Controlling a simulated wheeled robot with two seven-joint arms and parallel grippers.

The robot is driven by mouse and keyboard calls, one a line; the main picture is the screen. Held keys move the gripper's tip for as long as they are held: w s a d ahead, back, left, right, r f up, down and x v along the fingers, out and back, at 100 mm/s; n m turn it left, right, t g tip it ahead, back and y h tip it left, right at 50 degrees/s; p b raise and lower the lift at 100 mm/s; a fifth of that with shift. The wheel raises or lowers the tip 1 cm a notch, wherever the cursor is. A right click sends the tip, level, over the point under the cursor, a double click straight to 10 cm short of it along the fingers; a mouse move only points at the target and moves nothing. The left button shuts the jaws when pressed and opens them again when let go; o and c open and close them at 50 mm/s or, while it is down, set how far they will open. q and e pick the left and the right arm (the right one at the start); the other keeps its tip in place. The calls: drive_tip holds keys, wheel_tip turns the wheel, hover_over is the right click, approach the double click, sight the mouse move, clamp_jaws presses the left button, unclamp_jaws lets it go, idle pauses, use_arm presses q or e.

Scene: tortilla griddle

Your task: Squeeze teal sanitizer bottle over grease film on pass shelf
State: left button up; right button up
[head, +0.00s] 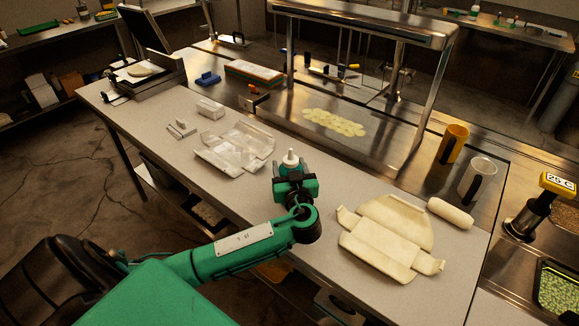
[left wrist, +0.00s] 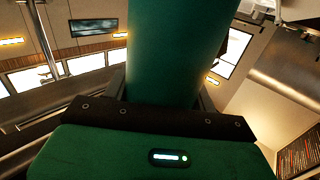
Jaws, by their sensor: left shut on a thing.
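The teal sanitizer bottle (head: 291,168) has a white nozzle cap that points up in the head view. Its teal body (left wrist: 170,55) fills the upper middle of the left wrist view. My left gripper (head: 293,184) is shut on the bottle and holds it over the front of the pale counter. The grease film (head: 335,122) is a yellowish patch of overlapping blots on the steel pass shelf (head: 375,148). The film is up and right of the bottle, clearly apart from it. The gripper hides the lower bottle. My right gripper is not in view.
A raised steel rack (head: 365,20) stands over the shelf. Clear plastic packs (head: 235,147) lie left of the gripper, and a cream folded cloth-like piece (head: 390,238) lies right. A yellow cup (head: 453,143) and a clear jug (head: 478,178) stand at right.

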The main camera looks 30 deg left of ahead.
use_arm(q)
drive_tip(key=shift+f, duration=0.1)
drive_tip(key=shift+f, duration=0.2)
drive_tip(key=o, duration=1.7)
drive_tip(key=shift+r+p, duration=0.2)
drive_tip(key=shift+p, duration=0.3)
drive_tip(key=b+v, duration=0.6)
drive_tip(key=v, duration=0.8)
